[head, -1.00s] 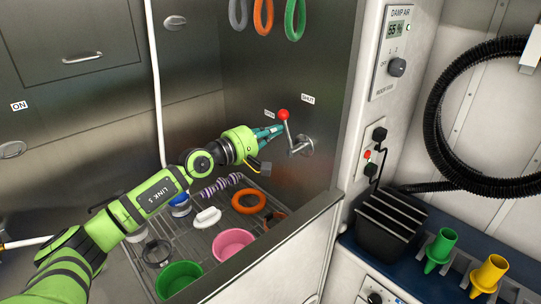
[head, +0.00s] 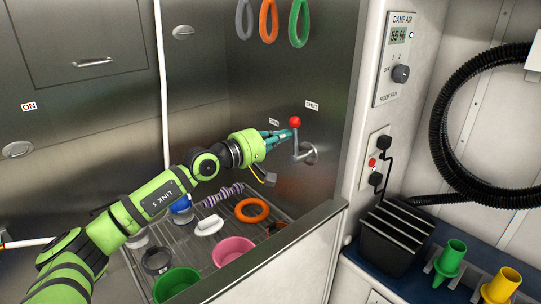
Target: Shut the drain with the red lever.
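The red lever is a metal crank with a red ball knob (head: 295,122) on the tub's right steel wall. Its shaft runs up and slightly left from a round mount (head: 309,153). A label reading SHUT (head: 312,105) is to the upper right of the knob, and another label (head: 273,121), small and hard to read, is to its left. My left gripper (head: 290,136) has its teal fingers together, with the tips at the left side of the lever shaft just below the knob. They look to be against it, not around it. My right gripper is not in view.
Below my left arm, a rack (head: 205,250) holds a pink bowl (head: 233,251), a green bowl (head: 176,283), an orange ring (head: 252,210) and a white brush-like item (head: 209,226). The tub's front wall (head: 275,245) rises at the right. Loops hang above the lever.

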